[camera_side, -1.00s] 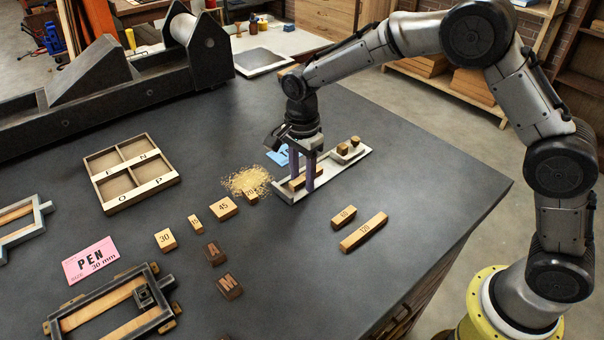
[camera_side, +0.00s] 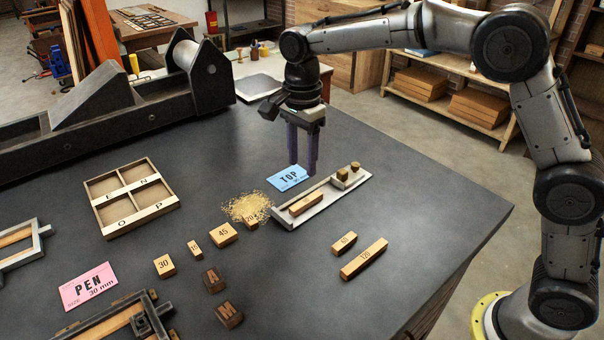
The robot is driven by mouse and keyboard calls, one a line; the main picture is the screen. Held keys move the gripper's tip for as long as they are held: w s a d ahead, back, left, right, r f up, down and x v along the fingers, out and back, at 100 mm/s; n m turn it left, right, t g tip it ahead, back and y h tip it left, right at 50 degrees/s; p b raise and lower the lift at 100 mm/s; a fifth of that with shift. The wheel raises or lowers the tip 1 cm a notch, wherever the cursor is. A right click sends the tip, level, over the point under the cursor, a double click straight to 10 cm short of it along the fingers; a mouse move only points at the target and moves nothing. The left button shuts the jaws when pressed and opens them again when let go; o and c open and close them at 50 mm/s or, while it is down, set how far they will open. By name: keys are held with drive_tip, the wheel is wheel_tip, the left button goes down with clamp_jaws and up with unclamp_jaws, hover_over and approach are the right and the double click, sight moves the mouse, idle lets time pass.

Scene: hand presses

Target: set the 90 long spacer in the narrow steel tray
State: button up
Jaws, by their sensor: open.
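The narrow steel tray (camera_side: 331,194) lies at the middle right of the bench. A long wooden spacer (camera_side: 306,203) lies in its left part; I cannot read a number on it, so I cannot confirm that it is the 90. Small blocks (camera_side: 343,174) sit at the tray's far right end. My gripper (camera_side: 303,170) is open and empty, with its purple fingers pointing down. It is behind the tray in the picture, apart from the spacer, by the blue TOP card (camera_side: 288,177).
Spacers marked 60 (camera_side: 344,243) and 120 (camera_side: 364,259) lie in front of the tray. Spacers 45 (camera_side: 223,234) and 30 (camera_side: 164,266) and a sawdust pile (camera_side: 248,208) lie to the left.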

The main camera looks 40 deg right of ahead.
drive_tip(key=s+d+r+n+t, duration=0.2)
drive_tip(key=s+d+r+n, duration=0.2)
drive_tip(key=s, duration=0.4)
drive_tip(key=s+d+r+n+t, duration=0.1)
drive_tip(key=s+d+r+n, duration=0.35)
drive_tip(key=s, duration=0.35)
drive_tip(key=s+d+f+n+t, duration=0.1)
drive_tip(key=s+d+f+n, duration=0.1)
drive_tip(key=s+n, duration=0.2)
drive_tip(key=s+d+f+n+t, duration=0.1)
drive_tip(key=s+n, duration=0.3)
drive_tip(key=s, duration=0.6)
drive_tip(key=shift+d+f+t, duration=0.3)
drive_tip(key=shift+d+f, duration=0.05)
drive_tip(key=shift+f, duration=0.55)
